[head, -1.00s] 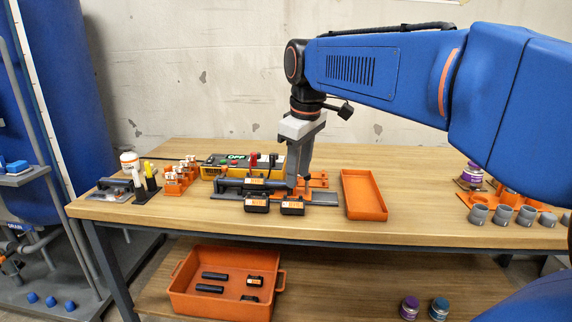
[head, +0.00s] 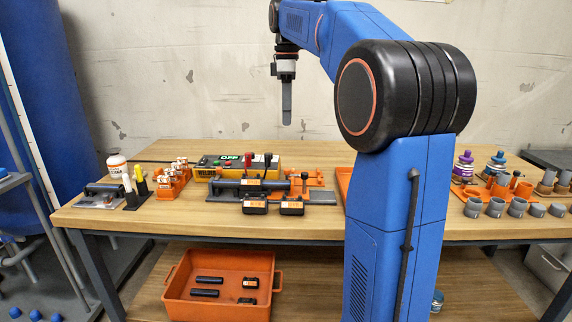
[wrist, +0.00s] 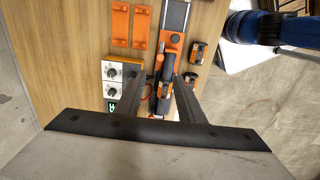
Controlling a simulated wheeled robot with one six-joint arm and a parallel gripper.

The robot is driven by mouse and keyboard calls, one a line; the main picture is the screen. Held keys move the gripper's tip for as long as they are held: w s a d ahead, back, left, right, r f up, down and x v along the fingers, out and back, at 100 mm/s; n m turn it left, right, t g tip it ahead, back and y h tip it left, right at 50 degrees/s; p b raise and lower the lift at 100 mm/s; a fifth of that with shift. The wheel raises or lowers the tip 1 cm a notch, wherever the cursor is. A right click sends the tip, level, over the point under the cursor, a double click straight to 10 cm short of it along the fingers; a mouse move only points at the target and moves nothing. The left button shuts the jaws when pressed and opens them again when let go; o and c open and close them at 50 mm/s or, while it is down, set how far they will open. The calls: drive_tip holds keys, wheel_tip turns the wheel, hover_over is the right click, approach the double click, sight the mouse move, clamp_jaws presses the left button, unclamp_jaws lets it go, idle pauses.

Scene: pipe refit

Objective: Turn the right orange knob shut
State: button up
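I cannot pick out a clear right orange knob in either view. The pipe fixture (head: 228,197) lies on the bench, with a dark pipe along it and upright red and black handles behind it. Orange parts (head: 320,176) stand at its right end, beside a short black-topped handle (head: 304,180). My gripper (head: 287,103) hangs empty above and behind the fixture, well clear of it. In the wrist view its two fingers are apart, with the fixture (wrist: 176,15) far below between and beyond them. Two orange plates (wrist: 118,25) lie beside the fixture there.
The yellow and black welder (head: 203,174) behind the fixture shows a green OFF display. Two black boxes with orange labels (head: 291,209) sit in front. An orange bin (head: 222,310) stands on the lower shelf. Grey pipe fittings (head: 497,207) stand at the right, partly beyond my arm.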

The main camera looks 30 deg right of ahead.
sight(287, 169)
wheel_tip(287, 169, down, 16)
drive_tip(key=shift+f, duration=0.2)
idle(0.4)
drive_tip(key=shift+c, duration=0.3)
clamp_jaws()
